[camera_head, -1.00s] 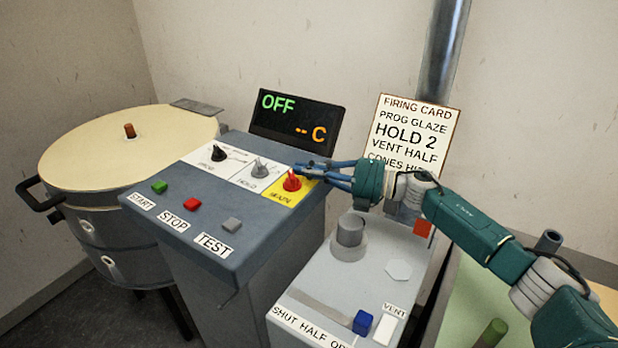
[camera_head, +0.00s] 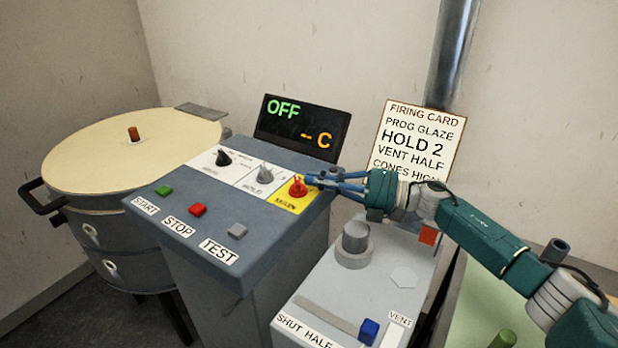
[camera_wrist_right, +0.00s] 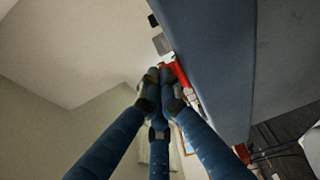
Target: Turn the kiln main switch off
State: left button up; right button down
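The kiln main switch is a red knob (camera_head: 298,188) on a yellow plate at the right end of the control box's top. My right gripper (camera_head: 311,181) is at the knob's right side, fingers drawn together. In the right wrist view the fingertips (camera_wrist_right: 160,76) meet beside the red knob (camera_wrist_right: 180,73), very close or touching; I cannot tell which. The knob does not appear to be between them. The display (camera_head: 301,128) reads OFF in green and "-- C" in orange. My left gripper is not in view.
The black knob (camera_head: 223,158) and grey knob (camera_head: 265,174) stand left of the red one. Green, red and grey buttons lie along the box's front. A vent panel (camera_head: 345,290) with a blue slider is at right. The round kiln (camera_head: 110,160) stands at left.

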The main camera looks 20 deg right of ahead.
jog(key=s+d+r+p, duration=0.2)
jog(key=s+d+r, duration=0.1)
jog(key=d, duration=0.2)
jog(key=a+r+m+t+h+p, duration=0.3)
jog(key=r+m+t, duration=0.15)
jog(key=m, duration=0.75)
jog(key=a+r+m+t+h+p, duration=0.25)
jog(key=a+m+t, duration=0.2)
jog(key=m, duration=0.65)
jog(key=s+d+f+m+g+h+b, duration=0.1)
jog(key=s+d+f+m+h, duration=0.3)
jog(key=m, duration=0.8)
jog(key=s+d+f+m+g+h+b, duration=0.15)
jog(key=s+f+m+h, duration=0.4)
jog(key=m, duration=0.55)
jog(key=shift+m+t+y, duration=0.3)
jog(key=shift+t+y, duration=0.15)
jog(key=shift+y, duration=0.05)
jog(key=w+a, duration=0.1)
jog(key=w, duration=0.2)
jog(key=w+a+p, duration=0.1)
jog(key=w, duration=0.3)
jog(key=w+a+p, duration=0.1)
jog(key=w, duration=0.3)
jog(key=shift+w+f, duration=0.15)
jog(key=shift+w, duration=0.05)
jog(key=shift+a, duration=0.6)
